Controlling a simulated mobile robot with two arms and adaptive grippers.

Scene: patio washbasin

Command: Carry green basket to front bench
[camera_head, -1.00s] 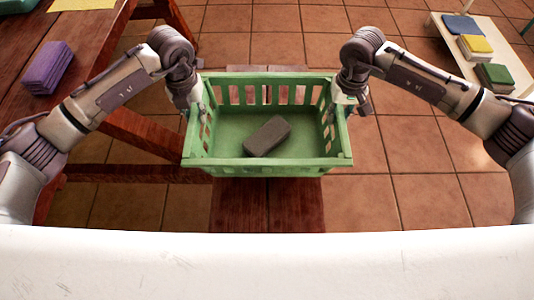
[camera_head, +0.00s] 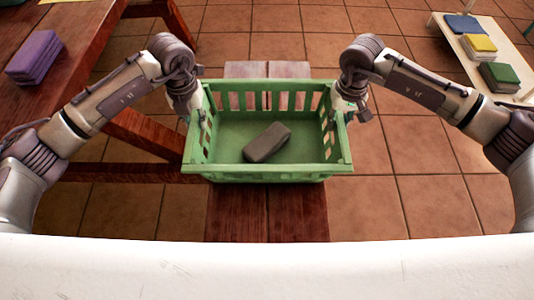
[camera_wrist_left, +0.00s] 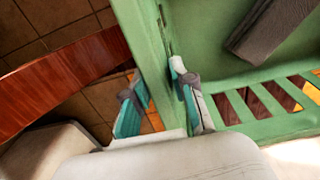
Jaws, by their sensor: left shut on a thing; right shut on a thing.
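The green basket (camera_head: 267,176) is held between my two grippers in the head view, with a dark grey block (camera_head: 267,142) lying in it. My left gripper (camera_head: 199,108) is shut on the basket's left wall. The left wrist view shows its two fingers (camera_wrist_left: 163,100) on either side of the green basket wall (camera_wrist_left: 146,50). My right gripper (camera_head: 340,106) is shut on the basket's right wall; its fingertips are mostly hidden. A dark red wooden bench (camera_head: 267,212) shows under and in front of the basket. I cannot tell whether the basket touches it.
A red wooden table (camera_head: 75,55) with a purple stack (camera_head: 35,56) stands at the left, its crossbeam close to the basket. A white low table (camera_head: 451,42) with blue, yellow and green stacks is at the upper right. Tiled floor (camera_head: 400,150) is clear at the right.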

